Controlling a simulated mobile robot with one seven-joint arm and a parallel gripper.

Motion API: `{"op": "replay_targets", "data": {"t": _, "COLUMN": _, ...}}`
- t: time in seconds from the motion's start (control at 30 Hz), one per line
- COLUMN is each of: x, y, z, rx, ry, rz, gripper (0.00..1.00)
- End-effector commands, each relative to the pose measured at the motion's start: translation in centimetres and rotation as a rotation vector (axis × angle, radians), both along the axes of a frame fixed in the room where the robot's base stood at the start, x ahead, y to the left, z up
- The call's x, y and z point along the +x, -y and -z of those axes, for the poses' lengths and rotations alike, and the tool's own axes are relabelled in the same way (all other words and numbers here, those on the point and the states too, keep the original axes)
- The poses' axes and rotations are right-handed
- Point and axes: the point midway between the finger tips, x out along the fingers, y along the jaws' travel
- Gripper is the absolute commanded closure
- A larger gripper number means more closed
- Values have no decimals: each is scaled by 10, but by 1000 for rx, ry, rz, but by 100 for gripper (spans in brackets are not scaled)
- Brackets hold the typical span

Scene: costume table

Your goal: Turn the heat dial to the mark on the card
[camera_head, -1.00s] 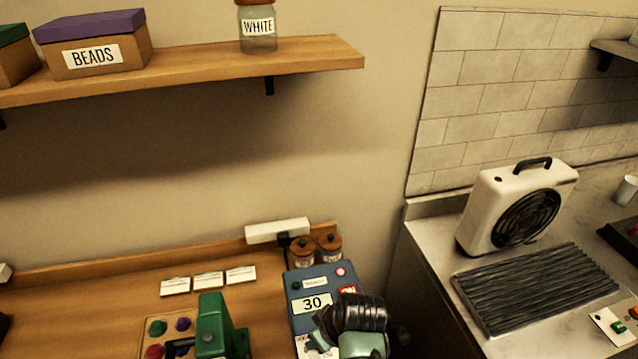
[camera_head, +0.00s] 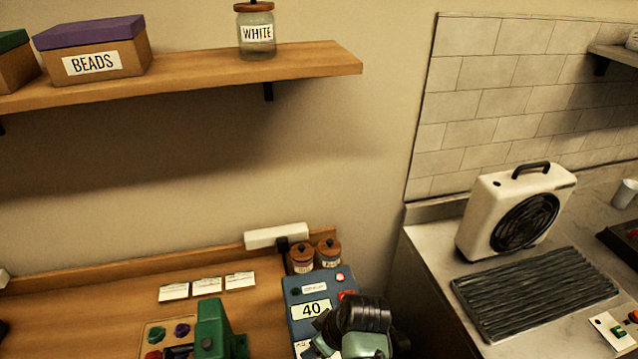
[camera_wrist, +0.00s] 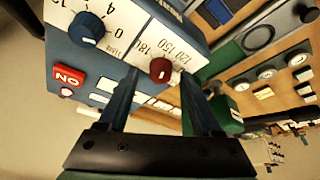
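A blue heat-press control box (camera_head: 295,322) stands at the right end of the wooden table, its display (camera_head: 311,309) reading 40. In the wrist view its face shows a red dial (camera_wrist: 160,70) beside a scale with 120, 150 and 180, and a blue dial (camera_wrist: 87,28) beside a scale with 0 and 4. My gripper (camera_wrist: 160,76) is open, its two fingers apart on either side of the red dial; I cannot tell whether they touch it. In the head view my arm hides the dials. Small white cards (camera_head: 207,286) lie at the table's back; their writing is unreadable.
A red ON switch (camera_wrist: 68,77) is on the box near the blue dial. Two small lidded jars (camera_head: 301,259) stand behind the box. A green device (camera_head: 211,333) is left of it. A fan heater (camera_head: 515,210) and dark ribbed mat (camera_head: 535,290) occupy the right counter.

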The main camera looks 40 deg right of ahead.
Motion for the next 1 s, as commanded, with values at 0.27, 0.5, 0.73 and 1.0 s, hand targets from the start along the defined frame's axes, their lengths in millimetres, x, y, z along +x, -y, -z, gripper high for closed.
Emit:
{"op": "replay_targets", "data": {"t": 0.27, "x": -1, "y": 0, "z": 0, "rx": 1, "ry": -1, "rz": 1, "gripper": 34}}
{"op": "replay_targets", "data": {"t": 0.5, "x": -10, "y": 1, "z": -21, "rx": -2, "ry": 2, "rz": 2, "gripper": 34}}
{"op": "replay_targets", "data": {"t": 0.73, "x": -28, "y": 2, "z": -66, "rx": -5, "ry": 4, "rz": 2, "gripper": 34}}
{"op": "replay_targets", "data": {"t": 1.0, "x": -46, "y": 1, "z": -110, "rx": -1, "ry": 1, "rz": 2, "gripper": 34}}
